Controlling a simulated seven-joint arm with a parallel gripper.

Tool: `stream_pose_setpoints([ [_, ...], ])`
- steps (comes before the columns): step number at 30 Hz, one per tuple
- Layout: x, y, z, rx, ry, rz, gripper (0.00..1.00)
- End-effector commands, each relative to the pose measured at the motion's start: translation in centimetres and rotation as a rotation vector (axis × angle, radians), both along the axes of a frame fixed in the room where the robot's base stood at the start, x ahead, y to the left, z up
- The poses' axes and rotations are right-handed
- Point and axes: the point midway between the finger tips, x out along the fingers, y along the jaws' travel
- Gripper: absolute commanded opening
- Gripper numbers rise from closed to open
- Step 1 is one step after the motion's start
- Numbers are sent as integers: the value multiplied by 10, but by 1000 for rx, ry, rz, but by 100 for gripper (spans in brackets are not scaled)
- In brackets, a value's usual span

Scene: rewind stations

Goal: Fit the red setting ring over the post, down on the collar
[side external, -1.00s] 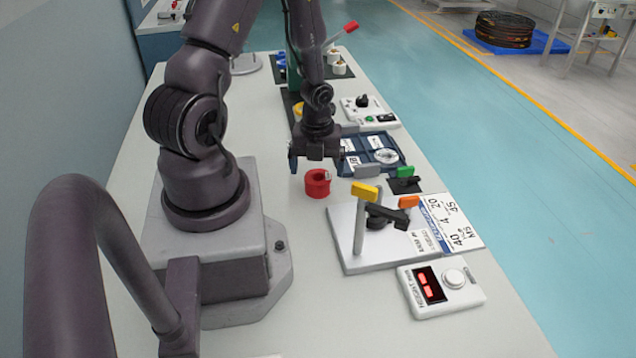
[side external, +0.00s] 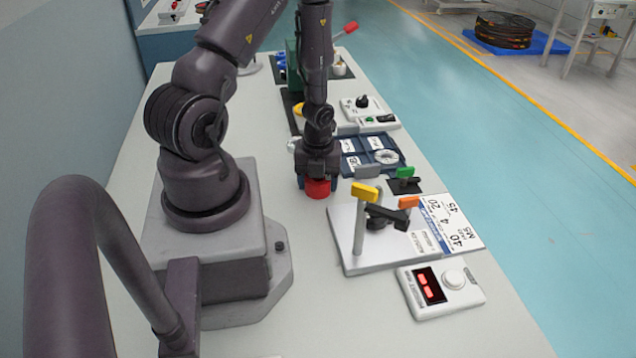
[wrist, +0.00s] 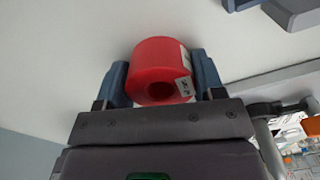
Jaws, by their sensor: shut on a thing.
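The red setting ring (side external: 318,189) is a thick red cylinder at table level, left of the white base plate (side external: 350,262). My gripper (side external: 317,185) points down over it, with a blue finger on either side. In the wrist view the ring (wrist: 162,70) sits between the fingers of my gripper (wrist: 163,82), its round hole facing the camera and a small white label on its side. I cannot tell whether the ring touches the table. On the plate stand a grey upright (side external: 359,235) with a yellow top and a black clamp-like part (side external: 385,217) with an orange tip. I cannot make out the collar.
A white box with a red display (side external: 428,284) stands in front of the plate. A printed card (side external: 450,222) lies on its right. Behind are a dark blue tray (side external: 365,145), a green-handled part (side external: 405,172) and a white switch box (side external: 370,112). The table front is clear.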

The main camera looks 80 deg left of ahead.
Motion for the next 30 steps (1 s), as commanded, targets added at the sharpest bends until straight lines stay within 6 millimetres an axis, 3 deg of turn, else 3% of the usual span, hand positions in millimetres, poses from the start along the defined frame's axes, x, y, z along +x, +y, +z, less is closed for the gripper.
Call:
stream_pose_setpoints([
  [5, 0, 0, 3, 0, -1, 0, 36],
  [11, 0, 1, 20, 1, -3, 4, 36],
  [21, 0, 1, 79, 4, -3, 3, 36],
  [25, 1, 0, 93, 2, -3, -2, 36],
  [30, 28, -18, 111, 4, -4, -109, 36],
])
